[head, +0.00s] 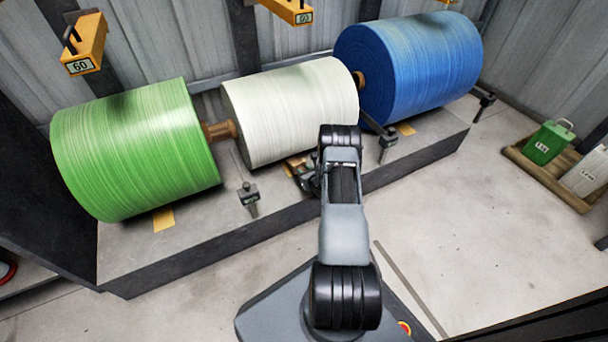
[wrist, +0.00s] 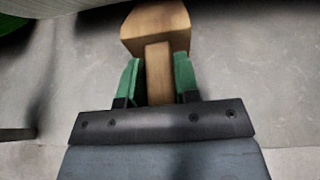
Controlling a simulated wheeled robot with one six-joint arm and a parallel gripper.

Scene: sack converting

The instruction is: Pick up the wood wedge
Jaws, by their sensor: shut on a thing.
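The wood wedge (wrist: 155,25) is a brown block with a narrower handle pointing toward me in the wrist view. My gripper (wrist: 158,72) is shut on that handle, with one green finger pad on each side. In the head view my gripper (head: 306,180) is at the front of the white roll (head: 290,110), partly hidden by my arm. A small part of the held wedge (head: 293,165) shows there beside the roll's lower edge. I cannot tell whether the wedge touches the platform or the roll.
A green roll (head: 135,150) and a blue roll (head: 410,70) stand either side on the grey platform (head: 200,245). Yellowish pieces lie under the green roll (head: 163,220) and the blue roll (head: 405,129). Dark metal brackets (head: 249,198) (head: 387,145) stand along the platform front.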

